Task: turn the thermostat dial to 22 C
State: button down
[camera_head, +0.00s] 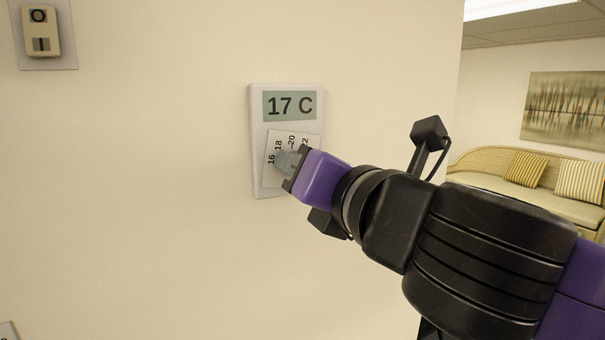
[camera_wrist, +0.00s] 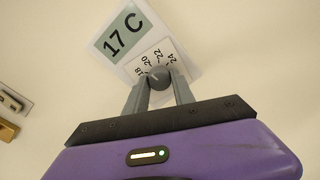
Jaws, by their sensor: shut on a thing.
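The thermostat (camera_head: 259,128) is a white box on the cream wall, and its display (camera_head: 289,105) reads 17 C. In the wrist view the display (camera_wrist: 124,34) also reads 17 C, and the scale shows 18 to 24. The round grey dial (camera_wrist: 158,77) sits between the fingers of my gripper (camera_wrist: 160,85), which is shut on it. In the head view my gripper (camera_head: 291,160) hides most of the dial.
The wall around the thermostat is bare. At the right, beyond the wall's edge, stand a wicker sofa (camera_head: 480,182) with striped cushions and a painting (camera_head: 565,108).

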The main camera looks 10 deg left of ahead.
jog(key=shift+m+b, duration=0.55)
jog(key=shift+m, duration=3.55)
jog(key=shift+r, duration=0.1)
jog(key=c, duration=1.1)
grip_release()
jog(key=shift+o, duration=0.2)
jog(key=shift+s+d+g, duration=0.1)
jog(key=shift+g, duration=0.2)
jog(key=b+v, duration=0.1)
jog(key=v, duration=0.6)
jog(key=shift+s+d+b, duration=0.2)
jog(key=shift+s+b, duration=0.05)
jog(key=shift+b, duration=0.1)
jog(key=shift+m, duration=0.3)
